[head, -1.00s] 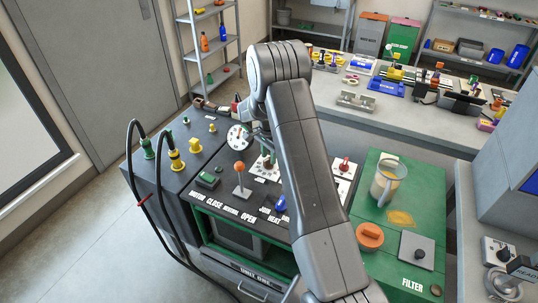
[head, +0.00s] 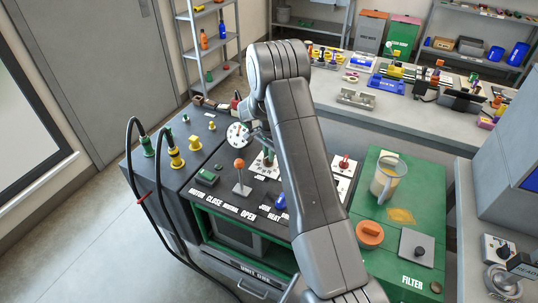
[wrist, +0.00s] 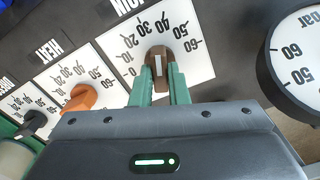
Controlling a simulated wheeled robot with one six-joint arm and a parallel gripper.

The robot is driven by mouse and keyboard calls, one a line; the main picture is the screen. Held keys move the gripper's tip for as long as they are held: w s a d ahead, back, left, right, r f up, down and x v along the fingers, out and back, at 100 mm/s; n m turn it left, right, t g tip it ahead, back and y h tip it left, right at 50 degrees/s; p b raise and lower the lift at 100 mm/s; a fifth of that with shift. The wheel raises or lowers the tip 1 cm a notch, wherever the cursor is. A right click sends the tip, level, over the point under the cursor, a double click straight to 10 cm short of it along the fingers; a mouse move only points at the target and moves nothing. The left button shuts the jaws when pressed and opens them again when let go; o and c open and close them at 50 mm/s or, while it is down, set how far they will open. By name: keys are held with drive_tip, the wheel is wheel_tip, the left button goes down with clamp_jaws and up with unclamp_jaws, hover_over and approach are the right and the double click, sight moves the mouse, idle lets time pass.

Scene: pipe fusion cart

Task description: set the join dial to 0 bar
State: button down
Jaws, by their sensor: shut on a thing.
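The join dial is a white plate (wrist: 203,62) with black numbers, upside down in the wrist view, beside the word JOIN. Its brown knob (wrist: 157,90) carries a pale stripe that runs roughly up and down the picture. My gripper (wrist: 158,84) has its two green fingers closed on either side of this knob. In the head view, my gripper (head: 268,157) is over the panel, partly hidden by my arm.
The heat dial with an orange knob (wrist: 82,97) and another dial with a black knob (wrist: 36,121) lie left of my fingers. A round bar gauge (wrist: 297,60) stands close on the right. An orange-topped lever (head: 240,165) rises from the panel near my gripper.

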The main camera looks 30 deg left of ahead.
drive_tip(key=n+b, duration=0.2)
drive_tip(key=shift+f+n, duration=0.2)
drive_tip(key=shift+n, duration=0.2)
drive_tip(key=n+b, duration=0.2)
drive_tip(key=shift+n, duration=0.3)
drive_tip(key=n+b, duration=0.2)
drive_tip(key=n, duration=0.3)
drive_tip(key=shift+b, duration=0.35)
drive_tip(key=n+b, duration=0.1)
drive_tip(key=n, duration=0.5)
drive_tip(key=shift+r, duration=0.1)
drive_tip(key=n+b, duration=0.1)
drive_tip(key=n, duration=0.4)
drive_tip(key=shift+n, duration=0.4)
drive_tip(key=c, duration=1.4)
unclamp_jaws()
drive_tip(key=shift+d+r, duration=0.1)
drive_tip(key=shift+d, duration=0.05)
